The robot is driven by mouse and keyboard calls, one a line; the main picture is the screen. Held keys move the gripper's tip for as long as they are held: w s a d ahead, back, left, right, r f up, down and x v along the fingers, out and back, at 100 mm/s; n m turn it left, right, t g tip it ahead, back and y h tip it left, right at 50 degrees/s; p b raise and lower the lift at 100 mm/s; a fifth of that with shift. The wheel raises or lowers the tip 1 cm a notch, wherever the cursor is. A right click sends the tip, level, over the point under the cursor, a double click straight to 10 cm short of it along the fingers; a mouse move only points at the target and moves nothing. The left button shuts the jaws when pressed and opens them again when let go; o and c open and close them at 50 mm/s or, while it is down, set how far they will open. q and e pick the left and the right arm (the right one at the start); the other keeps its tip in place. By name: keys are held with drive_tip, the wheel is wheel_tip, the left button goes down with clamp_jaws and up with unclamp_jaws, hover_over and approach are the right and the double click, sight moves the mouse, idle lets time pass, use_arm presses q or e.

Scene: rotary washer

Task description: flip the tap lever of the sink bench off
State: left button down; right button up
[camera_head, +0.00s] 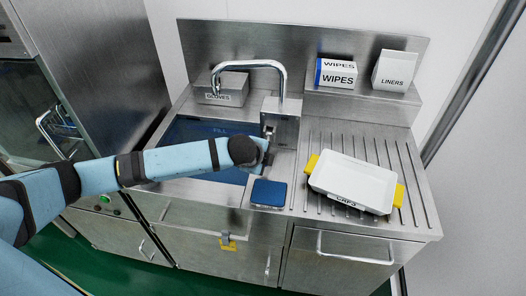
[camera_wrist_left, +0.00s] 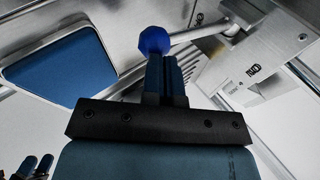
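The sink bench (camera_head: 283,165) has a chrome tap spout (camera_head: 250,65) rising from a steel block (camera_head: 283,106). In the left wrist view the tap lever is a metal rod (camera_wrist_left: 195,33) ending in a blue knob (camera_wrist_left: 153,41). My left gripper (camera_wrist_left: 164,60) has its two dark fingers close together, with their tips at the knob. The knob shows beyond the tips, not between them; I cannot tell whether they touch. In the head view my left arm reaches across the sink, and its wrist hides the fingers and most of the lever.
The blue sink basin (camera_head: 182,132) lies behind my left arm. A blue pad (camera_head: 268,193) sits on the front ledge. A white tray (camera_head: 352,183) with yellow handles rests on the drainboard (camera_head: 414,190). Gloves, wipes (camera_head: 336,74) and liners (camera_head: 394,72) boxes stand behind.

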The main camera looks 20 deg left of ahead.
use_arm(q)
drive_tip(key=shift+f+t, duration=0.5)
drive_tip(key=shift+f, duration=0.1)
drive_tip(key=shift+w+a+f+p, duration=0.15)
drive_tip(key=shift+f+p, duration=0.3)
drive_tip(key=shift+f, duration=0.95)
